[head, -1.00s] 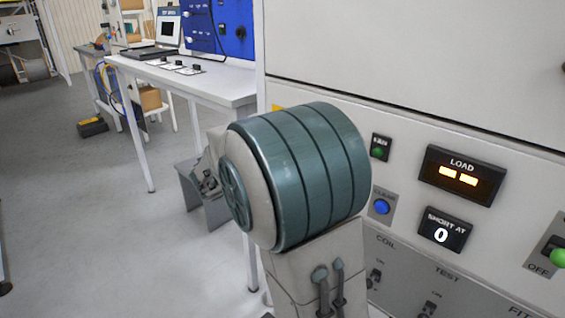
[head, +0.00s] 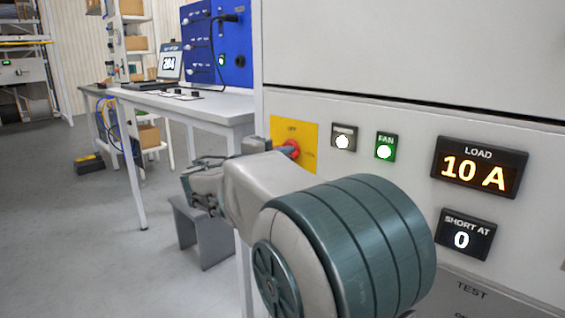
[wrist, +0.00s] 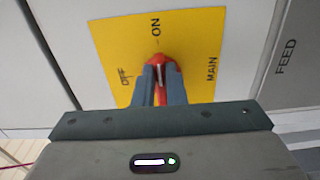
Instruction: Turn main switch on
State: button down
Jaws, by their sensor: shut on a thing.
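The main switch is a red knob on a yellow plate (head: 308,137); the knob (head: 291,149) shows in the head view at the plate's centre, partly behind my arm. In the wrist view the plate (wrist: 195,40) carries the words ON, OFF and MAIN. My gripper (wrist: 159,72) is shut on the red knob (wrist: 159,58), with a finger on either side. The knob's long axis lines up roughly with the ON mark. In the head view my wrist and forearm hide the lower part of the plate.
The load display (head: 479,167) reads 10 A, and the short-at display (head: 466,234) reads 0. A white bench (head: 220,106) stands left of the panel.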

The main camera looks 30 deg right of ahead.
jog(key=shift+f, duration=0.1)
jog(key=c, duration=1.5)
grip_release()
jog(key=shift+a, duration=0.1)
jog(key=p+v, duration=0.1)
jog(key=v, duration=1.2)
jog(key=shift+s+a+p, duration=0.2)
jog(key=shift+a+p, duration=0.15)
jog(key=shift+d, duration=0.1)
